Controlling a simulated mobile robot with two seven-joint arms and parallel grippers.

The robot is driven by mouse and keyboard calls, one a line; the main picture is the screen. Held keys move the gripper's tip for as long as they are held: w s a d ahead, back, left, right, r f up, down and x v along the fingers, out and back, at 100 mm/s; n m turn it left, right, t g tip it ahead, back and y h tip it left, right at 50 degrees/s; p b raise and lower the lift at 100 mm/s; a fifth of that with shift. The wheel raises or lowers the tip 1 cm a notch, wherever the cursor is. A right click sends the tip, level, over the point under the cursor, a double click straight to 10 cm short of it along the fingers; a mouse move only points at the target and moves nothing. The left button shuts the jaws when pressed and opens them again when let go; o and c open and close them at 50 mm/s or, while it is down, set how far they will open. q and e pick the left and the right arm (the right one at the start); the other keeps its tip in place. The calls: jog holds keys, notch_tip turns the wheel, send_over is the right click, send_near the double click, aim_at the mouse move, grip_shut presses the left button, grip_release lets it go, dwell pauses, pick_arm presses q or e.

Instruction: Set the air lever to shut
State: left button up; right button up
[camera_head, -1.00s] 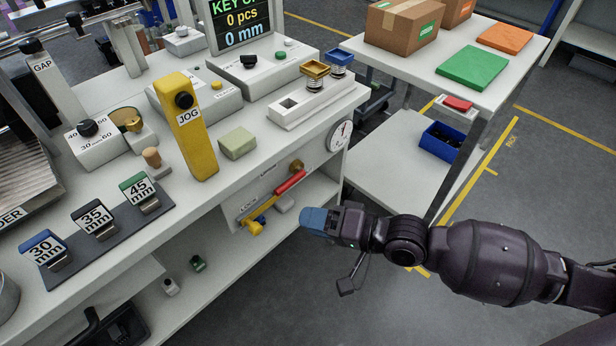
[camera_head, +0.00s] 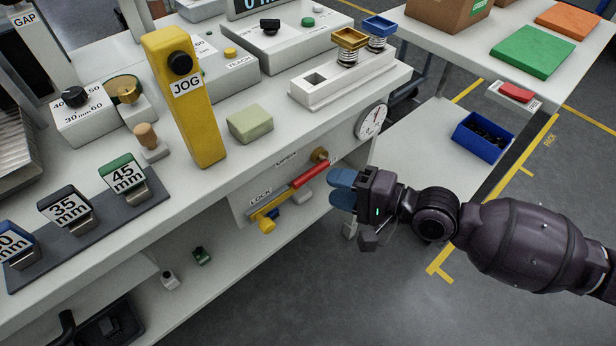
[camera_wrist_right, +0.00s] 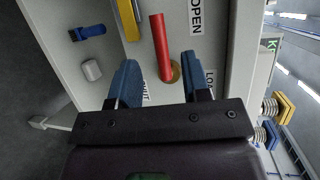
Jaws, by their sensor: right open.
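The air lever (camera_head: 309,177) is a red bar by a brass pivot (camera_head: 320,155) on the panel under the bench top. It slants down-left from the pivot side towards a yellow part (camera_head: 268,208). In the right wrist view the lever (camera_wrist_right: 161,45) points up from the pivot (camera_wrist_right: 175,73), beside the OPEN label (camera_wrist_right: 196,16). A partly hidden label ending in "UT" is near the left finger. My right gripper (camera_head: 334,188) is open, its blue fingertips just right of the lever. In the wrist view its fingers stand either side of the lever's pivot end; contact is unclear.
A dial gauge (camera_head: 371,121) is above the gripper on the bench front. A blue part (camera_wrist_right: 88,32) and a pale block (camera_wrist_right: 92,70) sit left of the lever in the wrist view. A lower shelf (camera_head: 225,262) runs beneath. Open floor is at the right.

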aim_at(308, 180)
jog(key=shift+b+x, duration=0.35)
jog(key=shift+x, duration=3)
jog(key=shift+c, duration=0.2)
grip_shut()
